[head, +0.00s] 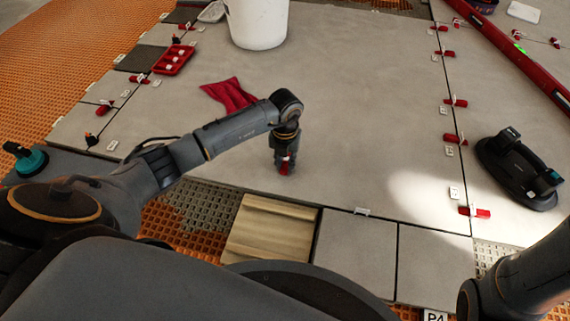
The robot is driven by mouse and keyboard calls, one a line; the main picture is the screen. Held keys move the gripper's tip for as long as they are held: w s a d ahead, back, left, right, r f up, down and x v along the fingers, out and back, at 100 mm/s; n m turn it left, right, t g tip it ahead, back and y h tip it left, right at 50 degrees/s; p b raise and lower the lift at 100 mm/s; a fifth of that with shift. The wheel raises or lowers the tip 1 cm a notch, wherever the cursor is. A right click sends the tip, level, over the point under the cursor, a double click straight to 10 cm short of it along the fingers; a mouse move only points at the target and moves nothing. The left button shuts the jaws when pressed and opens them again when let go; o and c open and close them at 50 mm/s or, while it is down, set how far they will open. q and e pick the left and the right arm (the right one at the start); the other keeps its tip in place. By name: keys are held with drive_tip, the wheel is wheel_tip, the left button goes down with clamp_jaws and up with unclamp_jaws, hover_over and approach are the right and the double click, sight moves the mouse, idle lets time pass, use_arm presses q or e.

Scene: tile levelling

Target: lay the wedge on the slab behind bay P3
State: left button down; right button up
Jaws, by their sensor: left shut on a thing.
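My left gripper (285,164) points down over the large grey slab (340,120), close to its near edge. It is shut on a small red wedge (284,169), mostly hidden by the fingers. The wedge is at or just above the slab surface; I cannot tell if it touches. A label reading P4 (435,317) shows at the bottom edge; no P3 label is readable. My right arm comes in at the lower right, but its gripper is out of view.
A red cloth (230,94) lies behind the left gripper, with a white bucket (257,22) farther back. A red tray (174,60) stands left. A black suction lifter (518,168) and red level (515,50) lie right. A wooden board (268,230) is in front. Several wedges and clips line the joints.

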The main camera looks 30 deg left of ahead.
sight(285, 166)
use_arm(q)
drive_tip(key=shift+f, duration=0.2)
drive_tip(key=c, duration=1.2)
unclamp_jaws()
drive_tip(key=shift+r, duration=0.2)
wheel_tip(285, 166, up, 12)
drive_tip(key=p, duration=0.8)
